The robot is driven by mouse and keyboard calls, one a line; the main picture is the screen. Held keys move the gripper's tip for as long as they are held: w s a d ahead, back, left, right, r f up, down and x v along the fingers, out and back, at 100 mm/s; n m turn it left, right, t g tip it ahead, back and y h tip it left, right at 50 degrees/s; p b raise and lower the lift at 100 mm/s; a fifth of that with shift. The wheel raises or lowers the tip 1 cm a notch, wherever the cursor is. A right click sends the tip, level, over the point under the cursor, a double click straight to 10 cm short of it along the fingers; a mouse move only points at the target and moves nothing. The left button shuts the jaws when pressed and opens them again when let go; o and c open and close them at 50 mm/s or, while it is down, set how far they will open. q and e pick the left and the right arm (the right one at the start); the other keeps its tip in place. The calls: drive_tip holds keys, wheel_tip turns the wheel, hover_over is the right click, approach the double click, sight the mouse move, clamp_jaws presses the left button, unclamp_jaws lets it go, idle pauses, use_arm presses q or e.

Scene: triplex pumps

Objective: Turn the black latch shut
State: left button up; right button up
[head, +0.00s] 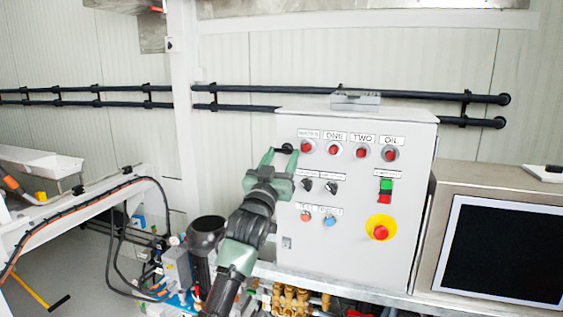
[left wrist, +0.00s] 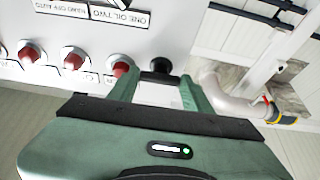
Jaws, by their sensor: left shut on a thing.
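The black latch (head: 287,148) is a small dark knob at the upper left edge of the light grey control box (head: 350,255). In the left wrist view the latch (left wrist: 161,67) shows as a round black knob between the fingertips. My left gripper (head: 280,154), with green fingers, reaches up to it from below and is shut on it. The fingers hide part of the latch, and its exact angle is hard to tell. My right gripper is in neither view.
Red buttons (head: 334,149) sit right of the latch, with black switches (head: 331,188) below. A yellow-ringed red stop button (head: 380,232) is lower right. A dark monitor (head: 505,250) stands right of the box. Black rails (head: 240,88) run along the wall behind.

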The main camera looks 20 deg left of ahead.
use_arm(q)
drive_tip(key=o, duration=1.4)
drive_tip(key=shift+c, duration=0.2)
drive_tip(key=shift+s+f, duration=0.15)
drive_tip(key=shift+s, duration=0.05)
drive_tip(key=b+v, duration=0.3)
drive_tip(key=v, duration=0.4)
drive_tip(key=shift+s+b, duration=0.15)
drive_tip(key=shift+b, duration=0.2)
